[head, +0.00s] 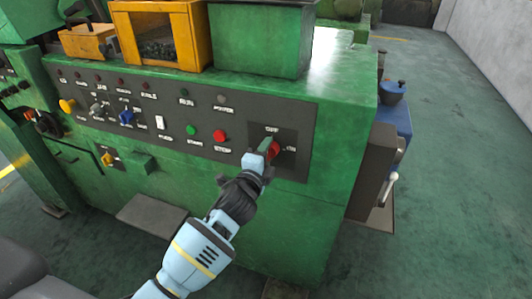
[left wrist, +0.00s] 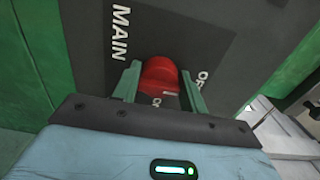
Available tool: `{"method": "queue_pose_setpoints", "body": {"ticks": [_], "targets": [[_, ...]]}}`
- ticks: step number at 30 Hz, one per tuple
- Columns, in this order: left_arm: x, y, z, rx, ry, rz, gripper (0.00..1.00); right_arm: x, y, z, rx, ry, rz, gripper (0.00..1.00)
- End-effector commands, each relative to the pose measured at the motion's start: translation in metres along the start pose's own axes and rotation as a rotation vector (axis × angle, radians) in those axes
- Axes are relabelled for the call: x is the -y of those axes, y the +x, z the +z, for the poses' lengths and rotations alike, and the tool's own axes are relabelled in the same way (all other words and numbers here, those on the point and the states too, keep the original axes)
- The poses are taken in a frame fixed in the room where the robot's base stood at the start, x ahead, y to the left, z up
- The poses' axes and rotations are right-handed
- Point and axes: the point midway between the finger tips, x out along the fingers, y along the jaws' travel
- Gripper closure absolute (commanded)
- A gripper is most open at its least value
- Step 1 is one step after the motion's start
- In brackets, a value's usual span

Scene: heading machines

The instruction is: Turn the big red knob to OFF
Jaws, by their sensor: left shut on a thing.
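The big red knob (head: 272,149) is on the dark plate (head: 290,132) at the right end of the control panel, with the labels OFF above it and ON to its right. My left gripper (head: 265,152) is at the knob, its fingers shut on it. In the left wrist view the red knob (left wrist: 160,76) sits between the two green fingers of my left gripper (left wrist: 157,88), under the word MAIN. The gripper partly covers the knob, so I cannot tell exactly where it points. My right gripper is not in view.
A red button (head: 220,135) and a green button (head: 191,130) are left of the knob. The panel is on a green machine (head: 340,120). A grey lever (head: 389,188) sticks out at its right side. The floor (head: 455,200) to the right is clear.

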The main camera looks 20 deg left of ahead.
Motion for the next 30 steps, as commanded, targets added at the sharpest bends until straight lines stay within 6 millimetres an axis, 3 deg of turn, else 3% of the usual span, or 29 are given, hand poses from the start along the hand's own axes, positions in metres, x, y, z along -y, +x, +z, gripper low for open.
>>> {"method": "queue_pose_setpoints", "body": {"ticks": [6,7,11,22,30], "targets": [[0.0,0.0,-0.001,-0.001,-0.002,0.001,0.8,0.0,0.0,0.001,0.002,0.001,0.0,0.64],[0.0,0.0,-0.001,-0.001,-0.002,0.001,0.54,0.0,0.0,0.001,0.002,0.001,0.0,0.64],[0.0,0.0,-0.001,-0.001,-0.001,0.0,0.37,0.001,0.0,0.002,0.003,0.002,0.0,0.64],[0.0,-0.004,0.0,-0.001,0.001,0.0,0.36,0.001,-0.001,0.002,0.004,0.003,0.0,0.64],[-0.001,-0.039,-0.001,-0.002,0.0,0.0,0.36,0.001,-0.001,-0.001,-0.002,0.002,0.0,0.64]]}}
